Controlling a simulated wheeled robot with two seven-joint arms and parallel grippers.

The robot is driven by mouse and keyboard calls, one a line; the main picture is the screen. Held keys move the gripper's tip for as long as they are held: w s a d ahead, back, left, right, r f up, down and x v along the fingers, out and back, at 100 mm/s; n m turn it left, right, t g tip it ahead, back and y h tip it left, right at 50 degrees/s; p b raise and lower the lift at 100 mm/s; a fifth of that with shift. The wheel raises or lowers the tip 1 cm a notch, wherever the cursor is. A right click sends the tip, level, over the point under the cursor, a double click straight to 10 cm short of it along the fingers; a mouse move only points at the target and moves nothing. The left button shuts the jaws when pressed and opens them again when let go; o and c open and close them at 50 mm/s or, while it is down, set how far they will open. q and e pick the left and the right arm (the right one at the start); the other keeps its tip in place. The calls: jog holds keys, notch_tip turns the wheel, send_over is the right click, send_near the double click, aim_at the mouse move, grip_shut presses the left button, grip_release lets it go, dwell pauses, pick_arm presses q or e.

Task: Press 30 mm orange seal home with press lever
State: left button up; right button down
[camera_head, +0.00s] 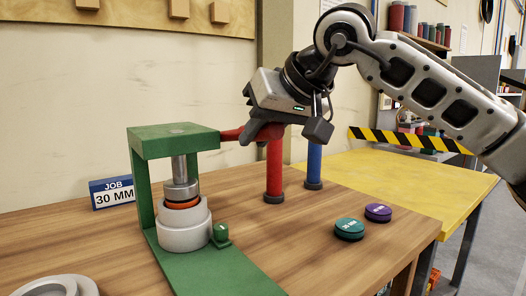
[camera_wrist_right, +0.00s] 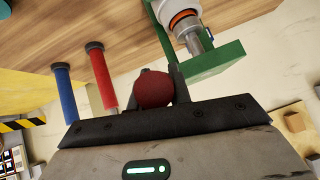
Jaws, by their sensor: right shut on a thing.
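The green press (camera_head: 150,150) stands on the wooden bench at the left. Its steel ram (camera_head: 180,170) reaches down to the orange seal (camera_head: 184,204), which sits at the top of a white hub (camera_head: 184,236). A dark ring shows just above the seal. The seal also shows in the wrist view (camera_wrist_right: 181,18). Whether it is fully seated I cannot tell. The red press lever (camera_head: 231,134) sticks out to the right from the press head, roughly level. My right gripper (camera_wrist_right: 153,92) is shut on the lever's red ball knob (camera_wrist_right: 153,85). My left gripper is not in view.
A red post (camera_head: 274,170) and a blue post (camera_head: 314,165) stand behind, close to my right gripper. A teal disc (camera_head: 349,229) and a purple disc (camera_head: 378,212) lie at right. A "JOB 30 MM" sign (camera_head: 112,192) stands behind the press. Pale rings (camera_head: 58,287) lie front left.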

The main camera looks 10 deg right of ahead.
pick_arm(q)
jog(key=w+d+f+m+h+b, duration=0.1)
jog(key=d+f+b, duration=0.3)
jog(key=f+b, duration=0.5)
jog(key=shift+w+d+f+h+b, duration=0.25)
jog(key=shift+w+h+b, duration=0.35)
jog(key=shift+b, duration=0.85)
pick_arm(e)
notch_tip(320, 180, down, 7)
jog(key=t+y, duration=0.2)
jog(key=t, duration=0.2)
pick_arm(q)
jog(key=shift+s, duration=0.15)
pick_arm(e)
jog(key=shift+r, duration=0.1)
jog(key=c, duration=1.3)
grip_release()
jog(key=shift+d, duration=0.1)
